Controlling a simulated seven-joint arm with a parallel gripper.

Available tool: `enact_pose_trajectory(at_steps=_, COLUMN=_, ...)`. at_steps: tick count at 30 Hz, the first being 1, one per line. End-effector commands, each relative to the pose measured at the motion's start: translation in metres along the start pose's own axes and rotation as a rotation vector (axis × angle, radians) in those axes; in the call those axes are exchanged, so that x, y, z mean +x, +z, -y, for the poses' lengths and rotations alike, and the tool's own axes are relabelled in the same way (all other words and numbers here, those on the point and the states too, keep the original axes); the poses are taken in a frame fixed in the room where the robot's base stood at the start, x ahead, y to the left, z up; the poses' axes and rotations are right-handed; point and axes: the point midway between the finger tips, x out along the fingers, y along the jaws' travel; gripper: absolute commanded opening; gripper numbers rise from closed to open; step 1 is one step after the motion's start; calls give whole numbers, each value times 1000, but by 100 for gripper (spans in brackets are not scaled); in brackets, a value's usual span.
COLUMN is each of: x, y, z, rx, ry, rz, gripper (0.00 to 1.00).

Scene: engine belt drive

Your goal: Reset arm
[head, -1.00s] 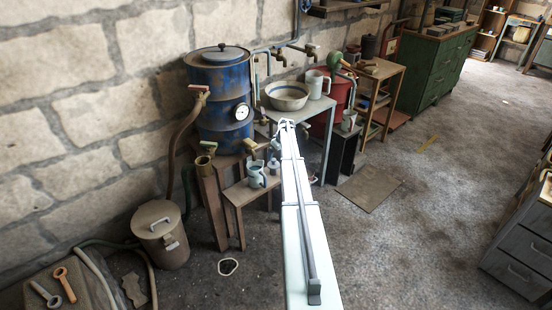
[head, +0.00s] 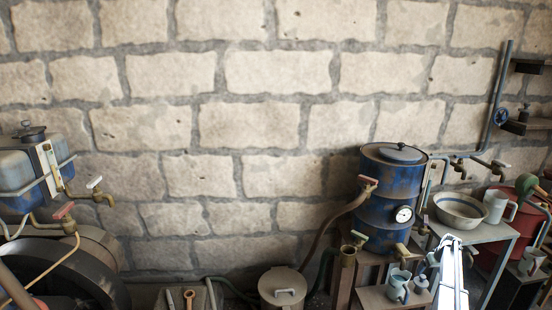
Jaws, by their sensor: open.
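My arm reaches up from the bottom edge at the lower right of the head view. My gripper (head: 447,239) is at its far end, small in the picture, and open. It appears in front of the small table with the bowl, and no object shows in it. I cannot tell how far it is from the table.
A blue drum (head: 384,205) with a gauge stands left of my gripper. A bowl (head: 460,210) and a grey jug (head: 498,206) sit on the table. A small pitcher (head: 398,284) and a lidded bin (head: 283,288) are lower. An engine tank (head: 28,172) is at far left.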

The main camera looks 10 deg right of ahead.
Motion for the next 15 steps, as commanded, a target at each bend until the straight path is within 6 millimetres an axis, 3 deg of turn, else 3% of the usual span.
enact_pose_trajectory(at_steps=4, x=0, y=5, z=0, rx=129, ry=3, rz=18, gripper=100)
enact_pose_trajectory(at_steps=8, x=-8, y=22, z=9, rx=242, ry=15, rz=39, gripper=100)
enact_pose_trajectory(at_steps=14, x=-27, y=70, z=35, rx=375, ry=38, rz=72, gripper=100)
enact_pose_trajectory(at_steps=15, x=-28, y=85, z=42, rx=398, ry=43, rz=84, gripper=100)
